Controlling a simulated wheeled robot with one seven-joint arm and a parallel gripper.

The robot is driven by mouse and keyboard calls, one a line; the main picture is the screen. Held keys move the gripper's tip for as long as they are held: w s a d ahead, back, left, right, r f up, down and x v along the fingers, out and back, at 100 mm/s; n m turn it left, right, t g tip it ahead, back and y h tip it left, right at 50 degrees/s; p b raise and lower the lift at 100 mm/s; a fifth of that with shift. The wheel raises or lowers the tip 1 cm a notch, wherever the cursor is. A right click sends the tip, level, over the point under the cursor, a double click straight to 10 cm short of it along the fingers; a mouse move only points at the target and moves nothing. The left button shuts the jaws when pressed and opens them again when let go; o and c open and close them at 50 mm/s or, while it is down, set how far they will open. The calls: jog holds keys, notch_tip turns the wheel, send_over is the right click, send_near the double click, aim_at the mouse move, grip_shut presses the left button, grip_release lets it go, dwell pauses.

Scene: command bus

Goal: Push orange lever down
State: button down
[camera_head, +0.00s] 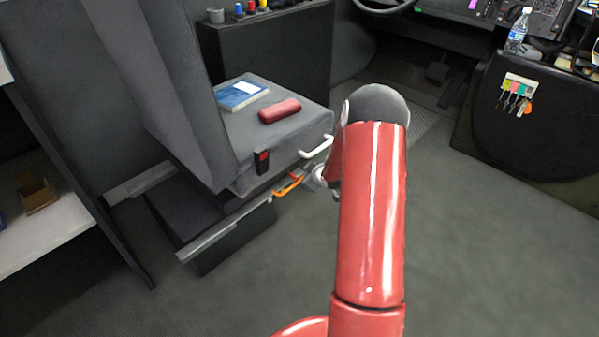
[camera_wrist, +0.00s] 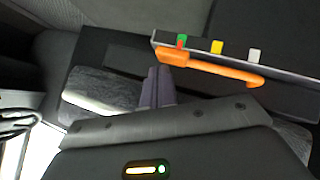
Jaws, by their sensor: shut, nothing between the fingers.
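The orange lever (camera_head: 288,186) sticks out low on the side of the driver's seat, under the cushion and just left of my arm. In the wrist view the orange lever (camera_wrist: 212,67) lies across the upper middle, in front of a dark panel with green, yellow and white marks. My gripper (camera_wrist: 157,85) is shut and empty. Its fingertips are close to the lever's left end; I cannot tell if they touch it. In the head view my red arm hides most of the gripper.
The grey seat (camera_head: 240,130) carries a blue book (camera_head: 242,95) and a red case (camera_head: 279,110). A white handle (camera_head: 316,147) and a seat-belt buckle (camera_head: 262,161) are just above the lever. A metal rail (camera_head: 225,230) runs below the seat. The floor to the right is clear.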

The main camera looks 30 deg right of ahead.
jog(key=shift+d+f+b, duration=0.1)
jog(key=shift+f+b, duration=0.2)
jog(key=shift+f, duration=0.15)
jog(key=shift+f, duration=0.15)
